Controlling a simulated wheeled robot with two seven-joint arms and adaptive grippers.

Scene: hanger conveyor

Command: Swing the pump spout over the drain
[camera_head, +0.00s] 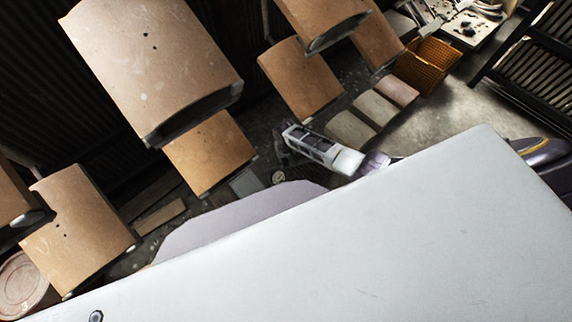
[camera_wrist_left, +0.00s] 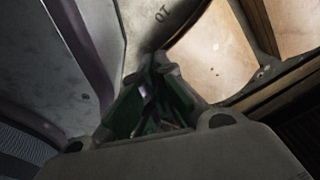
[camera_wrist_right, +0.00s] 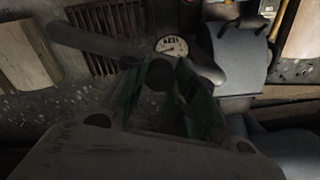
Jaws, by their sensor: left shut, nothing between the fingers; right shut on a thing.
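In the right wrist view my right gripper (camera_wrist_right: 160,80) is shut on a long dark bar (camera_wrist_right: 95,45), which looks like the pump spout. The bar runs from upper left across the fingertips to the right. A slatted grate (camera_wrist_right: 108,30), likely the drain, lies behind the bar's left part. A grey rounded body (camera_wrist_right: 240,60), perhaps the pump, stands at right; its link to the bar is unclear. In the head view my right gripper (camera_head: 284,150) is small and dark, so its grip is hard to see. My left gripper (camera_wrist_left: 160,72) is shut and empty in the left wrist view.
A round gauge (camera_wrist_right: 172,45) is just beyond the right fingertips. Tan hanging panels (camera_head: 150,55) fill the head view's left and middle. A wicker basket (camera_head: 425,65) stands at upper right, beside open floor (camera_head: 440,115). Panels (camera_wrist_left: 215,50) are close to my left gripper.

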